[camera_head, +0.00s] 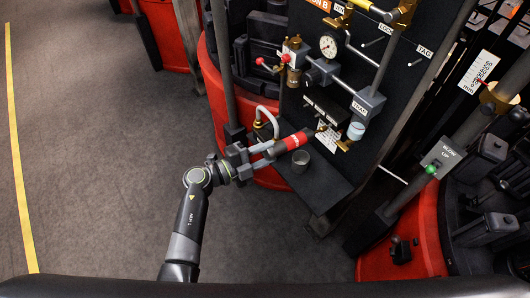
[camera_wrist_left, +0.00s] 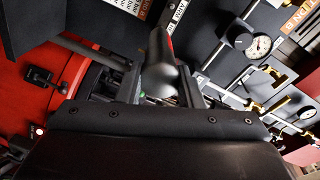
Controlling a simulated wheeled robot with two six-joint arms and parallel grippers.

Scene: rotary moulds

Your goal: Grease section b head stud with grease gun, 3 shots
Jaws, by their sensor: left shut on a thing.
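A grease gun (camera_head: 291,142) with a red barrel and grey handle lies in my left gripper (camera_head: 243,160), which is shut on it. Its red end points right, toward the black panel and close to the small brass fittings low on it (camera_head: 322,126). I cannot tell whether the tip touches a fitting. In the left wrist view the gun's dark body (camera_wrist_left: 160,72) stands between the fingers (camera_wrist_left: 158,90). I cannot tell which fitting is the section b head stud. My right gripper is not in view.
The black panel (camera_head: 400,75) carries a gauge (camera_head: 329,45), a red-handled valve (camera_head: 268,64), pipes and labels. A small grey cup (camera_head: 300,161) stands on a dark shelf (camera_head: 318,185) below the gun. Red machine bases flank the panel. The floor at left is clear.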

